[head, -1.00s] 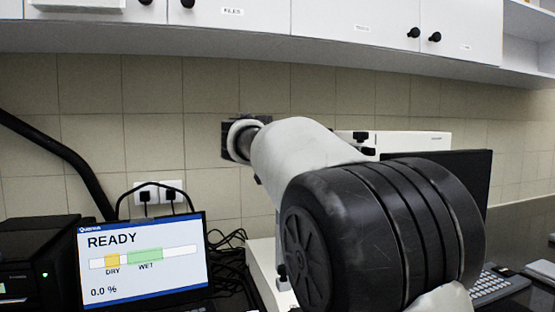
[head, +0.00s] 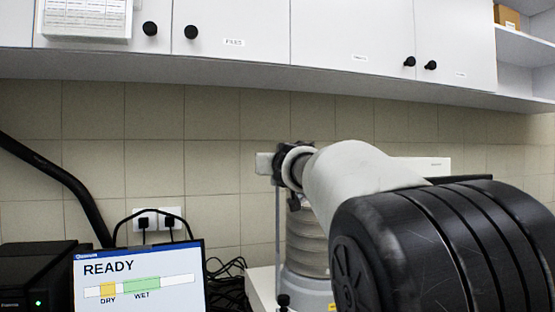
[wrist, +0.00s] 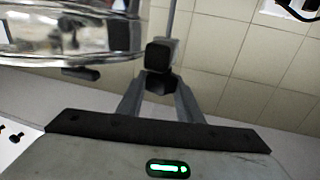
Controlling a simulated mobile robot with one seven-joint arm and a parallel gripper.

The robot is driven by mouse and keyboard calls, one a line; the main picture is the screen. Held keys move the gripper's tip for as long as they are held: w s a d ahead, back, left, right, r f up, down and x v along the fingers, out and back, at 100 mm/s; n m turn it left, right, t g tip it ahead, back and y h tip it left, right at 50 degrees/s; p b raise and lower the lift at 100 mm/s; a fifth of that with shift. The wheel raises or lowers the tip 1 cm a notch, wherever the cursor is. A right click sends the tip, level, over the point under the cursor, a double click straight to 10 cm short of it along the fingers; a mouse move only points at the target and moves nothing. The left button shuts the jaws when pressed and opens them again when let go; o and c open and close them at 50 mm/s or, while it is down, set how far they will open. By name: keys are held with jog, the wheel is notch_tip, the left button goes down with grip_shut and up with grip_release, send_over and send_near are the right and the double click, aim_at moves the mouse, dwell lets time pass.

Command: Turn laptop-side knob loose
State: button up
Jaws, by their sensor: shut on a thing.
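The sieve shaker (head: 308,245) stands behind my arm, with a stack of round sieves and a pale bar across its top. A thin upright rod (head: 277,225) stands at its laptop side. My gripper (head: 280,163) is at the top of that rod, by the bar's left end. In the wrist view my gripper (wrist: 160,75) is shut on the dark laptop-side knob (wrist: 159,84), at the end of the rod (wrist: 171,18). The shiny metal sieve rim (wrist: 70,35) is beside it. The fingers hide part of the knob, so its turn cannot be read.
The laptop (head: 138,282) at lower left shows READY with DRY and WET bands. A black box (head: 38,280) stands left of it. Cables and sockets (head: 158,220) are on the tiled wall. White cabinets (head: 235,30) hang above. My arm covers the lower right.

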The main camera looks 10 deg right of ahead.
jog(key=shift+d+r+n+y+p, duration=0.15)
jog(key=shift+n+y+p, duration=0.2)
jog(key=shift+p, duration=0.25)
jog(key=y+p, duration=0.1)
jog(key=p, duration=0.1)
jog(key=shift+r+n+y+p, duration=0.1)
jog(key=shift+n+y+p, duration=0.15)
jog(key=shift+p, duration=0.05)
jog(key=n+y+p, duration=0.1)
jog(key=y+p, duration=0.1)
jog(key=p, duration=0.3)
jog(key=n+g+y+p, duration=0.1)
jog(key=p, duration=0.4)
jog(key=shift+r+n+y, duration=0.35)
jog(key=shift+n+y, duration=0.05)
jog(key=n+g+y+p, duration=0.1)
jog(key=y+p, duration=0.1)
jog(key=p, duration=0.2)
jog(key=shift+f, duration=0.1)
jog(key=n+g+y+p, duration=0.1)
jog(key=p, duration=0.1)
jog(key=n+g+y+p, duration=0.1)
jog(key=y+p, duration=0.1)
jog(key=p, duration=0.1)
jog(key=shift+f+n, duration=0.3)
jog(key=shift+f, duration=0.15)
jog(key=o, duration=1)
jog(key=shift+o, duration=0.2)
